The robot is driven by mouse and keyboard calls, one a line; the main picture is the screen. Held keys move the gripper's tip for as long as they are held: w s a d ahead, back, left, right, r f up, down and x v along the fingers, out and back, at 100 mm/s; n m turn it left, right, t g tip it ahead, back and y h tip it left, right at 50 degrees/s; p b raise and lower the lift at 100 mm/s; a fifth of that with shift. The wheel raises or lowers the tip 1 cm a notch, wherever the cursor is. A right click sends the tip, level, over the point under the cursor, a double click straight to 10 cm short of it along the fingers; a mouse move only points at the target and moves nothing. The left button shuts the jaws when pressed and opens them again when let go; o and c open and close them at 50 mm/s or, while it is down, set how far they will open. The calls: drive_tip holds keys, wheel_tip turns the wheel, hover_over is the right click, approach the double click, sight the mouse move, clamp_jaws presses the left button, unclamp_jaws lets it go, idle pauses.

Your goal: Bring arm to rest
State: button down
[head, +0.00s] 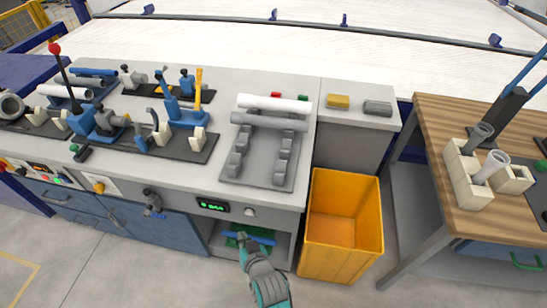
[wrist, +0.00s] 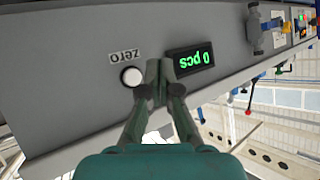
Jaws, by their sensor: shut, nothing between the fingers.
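My gripper (wrist: 157,72) is shut and empty in the wrist view. Its fingertips are together in front of the grey cabinet face, between a round white button (wrist: 131,76) marked "zero" and a display (wrist: 190,60) reading "0 pcs". Whether the tips touch the face cannot be told. In the head view my arm is low at the bottom centre, in front of the bench. The display (head: 212,206) and the button (head: 249,212) also show there on the bench front. A white pipe (head: 274,103) and a grey pipe (head: 268,121) lie across a grey rack (head: 258,180) on the bench.
An orange bin (head: 343,225) stands right of my arm. A wooden table (head: 470,130) with a beige holder is farther right. Clamps and pipes crowd the bench's left side. A yellow block (head: 338,102) and a grey block (head: 377,108) lie at the bench's right end.

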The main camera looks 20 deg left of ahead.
drive_tip(key=shift+d, duration=0.1)
drive_tip(key=s+d+m+t+h, duration=0.2)
drive_tip(key=s+d, duration=0.3)
drive_tip(key=d, duration=0.9)
drive_tip(key=s+d+m+t+h, duration=0.2)
drive_tip(key=s+d, duration=0.2)
drive_tip(key=d, duration=1)
drive_tip(key=s+d+r+m+t+h, duration=0.3)
drive_tip(key=s+d+r+h, duration=0.2)
drive_tip(key=s+d+r, duration=1)
drive_tip(key=s+r, duration=0.3)
drive_tip(key=s, duration=0.1)
drive_tip(key=shift+s+d+r+m+h, duration=0.15)
drive_tip(key=shift+s+d+m+h, duration=0.15)
drive_tip(key=shift+a, duration=0.1)
